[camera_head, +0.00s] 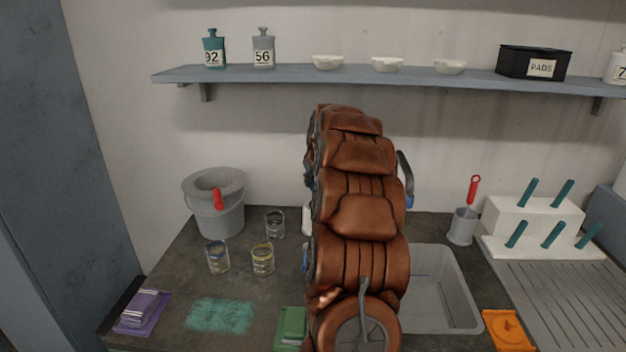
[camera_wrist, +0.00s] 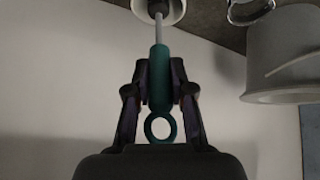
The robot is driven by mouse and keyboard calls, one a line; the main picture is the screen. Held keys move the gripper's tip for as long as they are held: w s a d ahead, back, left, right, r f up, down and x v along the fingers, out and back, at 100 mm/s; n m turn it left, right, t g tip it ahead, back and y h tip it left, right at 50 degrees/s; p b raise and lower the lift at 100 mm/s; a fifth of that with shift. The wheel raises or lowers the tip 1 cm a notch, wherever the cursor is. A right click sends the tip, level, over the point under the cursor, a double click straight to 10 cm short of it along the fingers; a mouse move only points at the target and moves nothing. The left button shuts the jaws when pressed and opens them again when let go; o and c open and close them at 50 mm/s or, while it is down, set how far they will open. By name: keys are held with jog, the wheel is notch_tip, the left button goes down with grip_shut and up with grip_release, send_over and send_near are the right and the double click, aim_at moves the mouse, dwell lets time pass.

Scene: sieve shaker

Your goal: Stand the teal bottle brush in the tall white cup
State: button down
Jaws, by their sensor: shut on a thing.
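My gripper (camera_wrist: 160,78) is shut on the teal handle of the bottle brush (camera_wrist: 160,62) in the wrist view. The handle's ring (camera_wrist: 160,128) points toward my palm, and a thin grey shaft runs from the handle's other end. The shaft leads to the mouth of the tall white cup (camera_wrist: 176,14), cut off by the top edge. A dark part shows at the mouth; how deep the brush sits I cannot tell. In the head view my arm hides the gripper and brush; a white sliver (camera_head: 307,218), possibly the cup, shows beside it.
A grey bucket (camera_head: 218,218) with a red-handled tool stands left of my arm; several glass jars (camera_head: 263,260) stand in front of it. A sink (camera_head: 445,290), a grey holder (camera_head: 461,228) with a red-handled tool and a white rack (camera_head: 535,222) are at right. A shelf (camera_head: 290,75) runs above.

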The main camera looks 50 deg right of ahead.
jog(key=c, duration=0.9)
grip_release()
jog(key=shift+r, duration=0.1)
jog(key=v, duration=1.1)
jog(key=shift+s+a+r, duration=0.2)
jog(key=shift+s+r, duration=0.1)
